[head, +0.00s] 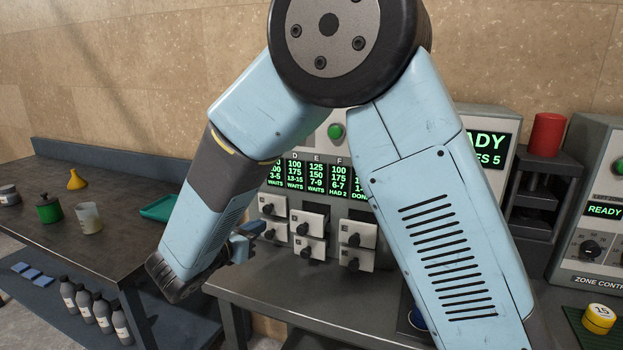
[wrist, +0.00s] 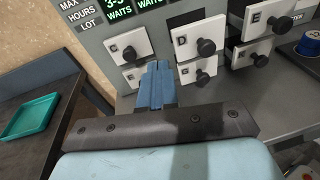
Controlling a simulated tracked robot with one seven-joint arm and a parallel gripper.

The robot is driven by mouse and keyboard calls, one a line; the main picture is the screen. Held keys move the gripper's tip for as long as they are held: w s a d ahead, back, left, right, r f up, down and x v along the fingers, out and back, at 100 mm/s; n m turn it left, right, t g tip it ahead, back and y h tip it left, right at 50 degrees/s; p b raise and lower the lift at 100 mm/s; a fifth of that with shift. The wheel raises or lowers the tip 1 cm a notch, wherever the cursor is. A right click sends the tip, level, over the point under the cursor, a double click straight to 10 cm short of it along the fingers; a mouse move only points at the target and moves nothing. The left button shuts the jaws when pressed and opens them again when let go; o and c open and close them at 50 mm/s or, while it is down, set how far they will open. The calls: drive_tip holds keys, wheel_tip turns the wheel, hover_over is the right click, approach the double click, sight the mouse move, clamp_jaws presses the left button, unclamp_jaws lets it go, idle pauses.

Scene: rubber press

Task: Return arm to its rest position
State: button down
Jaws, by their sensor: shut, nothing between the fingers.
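My light-blue arm (head: 430,200) fills the middle of the head view, folded at a black joint near the top edge. It hides much of the press cabinet behind it. My gripper (head: 258,228) is at the lower left end of the arm, in front of the cabinet's drawers. In the wrist view my gripper (wrist: 158,72) shows as two blue fingers side by side, shut with nothing between them. Its tips point at the cabinet near the drawer marked C (wrist: 127,49) and the drawer marked D (wrist: 200,42). I cannot tell whether they touch it.
The cabinet's small drawers (head: 308,221) have black knobs. A dark side table (head: 90,190) at left holds a teal tray (head: 162,208), a yellow funnel (head: 77,180) and a green pot (head: 49,209). At right are a red cylinder (head: 547,134), a zone control box (head: 590,210) and a yellow roll (head: 599,318).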

drive_tip(key=s+d+r+m+g, duration=0.1)
drive_tip(key=d+r+m+g, duration=0.15)
drive_tip(key=d+m, duration=0.45)
drive_tip(key=s+d+r+m+g+h, duration=0.15)
drive_tip(key=d+g, duration=0.25)
drive_tip(key=d, duration=0.8)
drive_tip(key=d+r+m+g, duration=0.3)
drive_tip(key=d+m, duration=0.2)
drive_tip(key=d, duration=0.4)
drive_tip(key=s+d+r+m+y, duration=0.2)
drive_tip(key=s+d+m+y, duration=0.2)
drive_tip(key=s+m, duration=0.4)
drive_tip(key=s+d+r+m+y, duration=0.2)
drive_tip(key=s+d+m+y, duration=0.2)
drive_tip(key=s+d+m, duration=0.3)
drive_tip(key=shift+s+d+r+m+y, duration=0.2)
drive_tip(key=shift+s+r+m+y, duration=0.25)
drive_tip(key=shift+m, duration=0.3)
drive_tip(key=shift+f, duration=0.15)
